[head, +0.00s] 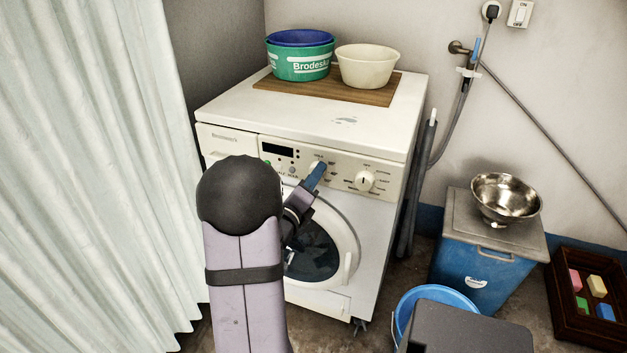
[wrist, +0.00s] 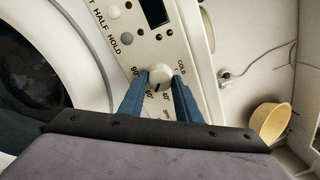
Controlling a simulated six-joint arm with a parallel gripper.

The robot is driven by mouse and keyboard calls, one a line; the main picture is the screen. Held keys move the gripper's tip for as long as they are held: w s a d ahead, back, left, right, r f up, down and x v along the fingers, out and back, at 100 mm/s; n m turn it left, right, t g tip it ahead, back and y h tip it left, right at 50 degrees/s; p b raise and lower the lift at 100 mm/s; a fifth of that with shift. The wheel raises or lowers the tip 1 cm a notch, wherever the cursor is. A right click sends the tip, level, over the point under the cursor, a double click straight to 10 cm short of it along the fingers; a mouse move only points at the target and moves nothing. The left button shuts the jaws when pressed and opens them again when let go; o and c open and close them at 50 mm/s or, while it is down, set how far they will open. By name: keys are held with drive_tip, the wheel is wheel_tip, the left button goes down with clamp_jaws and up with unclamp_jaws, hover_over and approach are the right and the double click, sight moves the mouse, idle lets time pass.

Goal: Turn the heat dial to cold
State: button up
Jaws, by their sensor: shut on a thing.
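The heat dial (wrist: 160,75) is a round cream knob on the washing machine's control panel (wrist: 196,75), marked COLD, 90 and 40 around it. A dark mark on its face points toward the lower side in the wrist view, near the 40 and away from COLD. My gripper (wrist: 159,77) has its two blue fingers on either side of the knob and is shut on it. In the head view my gripper (head: 317,172) reaches the panel left of the larger programme dial (head: 365,181), and its fingers mostly hide the heat dial.
The washing machine (head: 330,115) carries a wooden board (head: 322,92) with a green tub (head: 300,65) and a cream bowl (head: 367,67). A curtain (head: 90,160) hangs at the left. A blue bin (head: 480,265) with a steel bowl (head: 505,196) stands at the right.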

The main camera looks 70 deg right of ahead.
drive_tip(key=n+p, duration=0.2)
drive_tip(key=n, duration=2.4)
drive_tip(key=shift+w+n+p, duration=0.1)
drive_tip(key=shift+n+p, duration=0.2)
drive_tip(key=shift+p, duration=0.1)
drive_tip(key=o, duration=1.1)
drive_tip(key=shift+a, duration=0.1)
drive_tip(key=shift+c, duration=0.2)
drive_tip(key=shift+r, duration=0.1)
